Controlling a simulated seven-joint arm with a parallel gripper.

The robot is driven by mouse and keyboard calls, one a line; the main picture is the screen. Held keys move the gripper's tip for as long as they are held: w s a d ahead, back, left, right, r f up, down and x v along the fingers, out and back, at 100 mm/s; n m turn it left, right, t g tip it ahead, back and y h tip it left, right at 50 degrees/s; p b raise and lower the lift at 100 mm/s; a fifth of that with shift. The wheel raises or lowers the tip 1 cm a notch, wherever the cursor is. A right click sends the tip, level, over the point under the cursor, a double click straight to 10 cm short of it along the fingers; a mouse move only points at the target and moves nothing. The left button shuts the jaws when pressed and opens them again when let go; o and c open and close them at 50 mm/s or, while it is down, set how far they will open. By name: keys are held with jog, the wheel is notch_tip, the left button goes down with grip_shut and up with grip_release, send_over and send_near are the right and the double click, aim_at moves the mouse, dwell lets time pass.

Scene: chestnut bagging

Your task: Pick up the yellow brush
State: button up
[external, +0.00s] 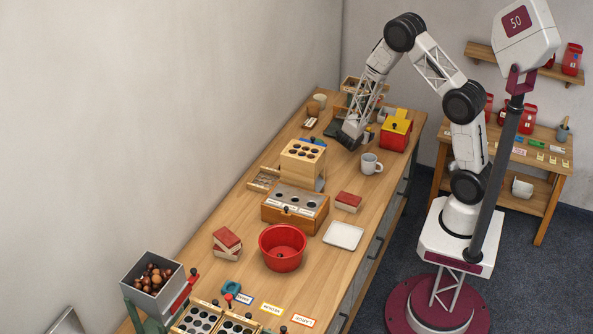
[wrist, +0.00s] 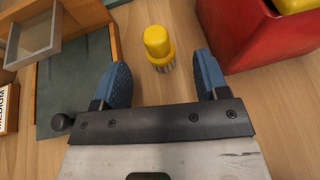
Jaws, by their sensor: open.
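The yellow brush (wrist: 157,43) stands on the wooden table in the wrist view, with a rounded yellow handle on top and greyish bristles below. My gripper (wrist: 163,80) is open and empty, with its two blue fingers apart. In the external view my gripper (external: 349,141) is low over the far part of the table, and I cannot clearly make out the brush there.
A red box with a yellow top (external: 395,134) stands close on the right. A dark green panel with a wooden frame (wrist: 75,85) lies close on the left. A grey mug (external: 371,164) and a wooden block with holes (external: 303,157) stand nearer the camera.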

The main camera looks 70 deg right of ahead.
aim_at(368, 128)
jog(key=shift+d, duration=0.1)
jog(key=shift+x, duration=2.55)
jog(key=c, duration=1)
jog(key=shift+w+r, duration=0.1)
jog(key=shift+r, duration=0.05)
jog(key=shift+w+r, duration=0.15)
jog(key=shift+r, duration=0.15)
notch_tip(368, 128, up, 11)
jog(key=shift+f, duration=0.1)
jog(key=w, duration=1.9)
jog(key=shift+w, duration=0.3)
